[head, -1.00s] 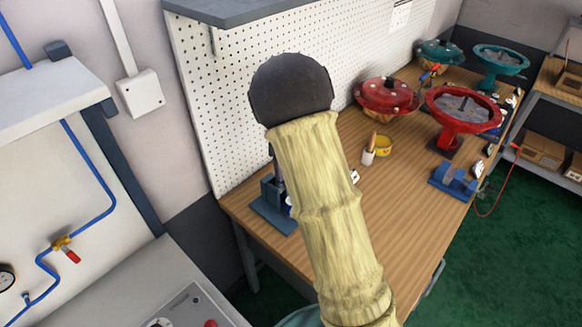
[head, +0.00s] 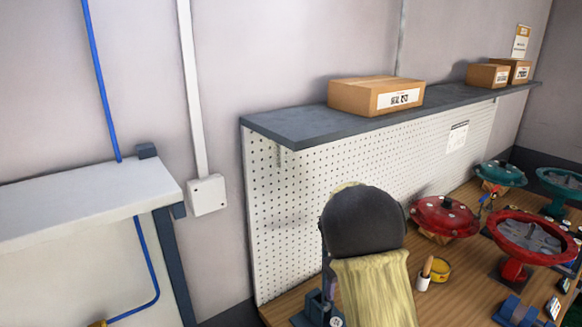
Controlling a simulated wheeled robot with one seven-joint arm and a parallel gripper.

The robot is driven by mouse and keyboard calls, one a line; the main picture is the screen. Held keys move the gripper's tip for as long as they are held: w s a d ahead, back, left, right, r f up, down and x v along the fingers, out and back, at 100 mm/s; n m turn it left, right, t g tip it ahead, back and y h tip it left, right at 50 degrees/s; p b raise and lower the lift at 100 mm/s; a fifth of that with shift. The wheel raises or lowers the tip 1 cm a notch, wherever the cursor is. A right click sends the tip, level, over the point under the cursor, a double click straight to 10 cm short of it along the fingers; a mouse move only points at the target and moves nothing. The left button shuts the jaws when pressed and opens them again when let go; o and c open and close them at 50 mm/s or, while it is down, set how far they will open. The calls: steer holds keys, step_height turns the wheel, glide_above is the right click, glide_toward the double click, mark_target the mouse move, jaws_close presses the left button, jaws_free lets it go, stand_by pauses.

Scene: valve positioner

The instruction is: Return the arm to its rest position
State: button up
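My arm (head: 373,290), in a pale yellow sleeve with a dark rounded cap, rises from the bottom of the head view in front of the workbench. My gripper is not visible; the arm's end hides it or it lies out of sight. The wooden bench top (head: 455,277) lies behind and to the right of the arm. The arm covers part of the bench and of the white pegboard (head: 290,220).
Red round parts (head: 444,216) and a red part on a stand (head: 525,240) stand on the bench, with teal ones (head: 500,173) behind. A yellow tin (head: 441,269) is right of my arm. A dark shelf (head: 300,123) holds a cardboard box (head: 375,95).

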steer(key=s+r+n+t, duration=0.1)
steer(key=s+r+n, duration=0.1)
steer(key=s+n, duration=0.8)
steer(key=s+r+n+t, duration=0.1)
steer(key=s+n, duration=1)
steer(key=n, duration=1)
steer(key=shift+s+a+r+p, duration=0.25)
steer(key=shift+r+p, duration=0.05)
steer(key=shift+r, duration=0.05)
steer(key=shift+s+d, duration=0.1)
